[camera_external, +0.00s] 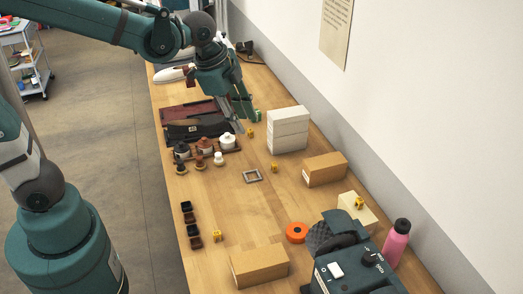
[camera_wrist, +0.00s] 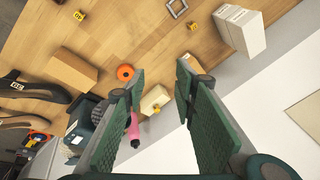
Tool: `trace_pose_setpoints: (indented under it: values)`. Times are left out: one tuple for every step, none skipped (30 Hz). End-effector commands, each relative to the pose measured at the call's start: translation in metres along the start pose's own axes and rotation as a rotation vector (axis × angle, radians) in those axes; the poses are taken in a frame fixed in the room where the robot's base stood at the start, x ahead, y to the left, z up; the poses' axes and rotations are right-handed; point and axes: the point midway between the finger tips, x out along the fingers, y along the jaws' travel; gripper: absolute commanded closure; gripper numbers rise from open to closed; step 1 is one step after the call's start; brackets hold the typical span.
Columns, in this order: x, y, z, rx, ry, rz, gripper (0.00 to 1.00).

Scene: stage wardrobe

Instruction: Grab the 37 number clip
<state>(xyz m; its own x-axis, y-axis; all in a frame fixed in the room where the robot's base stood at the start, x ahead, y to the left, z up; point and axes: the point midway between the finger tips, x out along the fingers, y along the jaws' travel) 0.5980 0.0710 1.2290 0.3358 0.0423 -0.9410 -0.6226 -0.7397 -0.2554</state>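Small yellow number clips lie about the table. In the external view one clip (camera_external: 250,132) is just below my gripper (camera_external: 246,116), one (camera_external: 274,167) is mid-table, one (camera_external: 217,236) is near the front left and one (camera_external: 360,203) is on a pale box. The wrist view shows a clip (camera_wrist: 79,16) at upper left, one (camera_wrist: 193,27) near the top and one (camera_wrist: 155,108) between my fingers in the picture, farther off. Their numbers are too small to read, so I cannot tell which is 37. My gripper (camera_wrist: 160,76) is open and empty, above the table.
White stacked boxes (camera_external: 288,130) stand close right of my gripper, near the wall. A dark case (camera_external: 193,120) lies to its left. Cardboard boxes (camera_external: 259,265), an orange roll (camera_external: 296,232), a pink bottle (camera_external: 397,243) and a dark machine (camera_external: 345,265) are nearer. The middle is mostly clear.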

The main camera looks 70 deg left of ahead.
Motion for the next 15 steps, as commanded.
trace_pose_setpoints:
  values:
    - [0.008,-0.006,-0.001,0.022,-0.008,0.007,0.72]
    - [0.012,-0.009,-0.002,0.039,-0.013,0.011,0.72]
    - [0.018,-0.014,-0.002,0.061,-0.018,0.016,0.72]
    - [0.022,-0.017,-0.003,0.077,-0.023,0.020,0.72]
    - [0.026,-0.020,-0.003,0.094,-0.027,0.025,0.72]
    - [0.032,-0.024,-0.004,0.116,-0.033,0.032,0.72]
    - [0.036,-0.027,-0.004,0.132,-0.037,0.037,0.72]
    - [0.040,-0.030,-0.004,0.149,-0.040,0.041,0.72]
    - [0.046,-0.034,-0.004,0.171,-0.045,0.048,0.72]
    - [0.051,-0.037,-0.005,0.187,-0.049,0.053,0.72]
    - [0.056,-0.040,-0.005,0.203,-0.053,0.059,0.72]
    - [0.062,-0.044,-0.005,0.225,-0.057,0.065,0.72]
    - [0.067,-0.047,-0.005,0.241,-0.061,0.070,0.72]
    - [0.071,-0.050,-0.004,0.257,-0.064,0.076,0.72]
    - [0.078,-0.054,-0.004,0.279,-0.069,0.084,0.72]
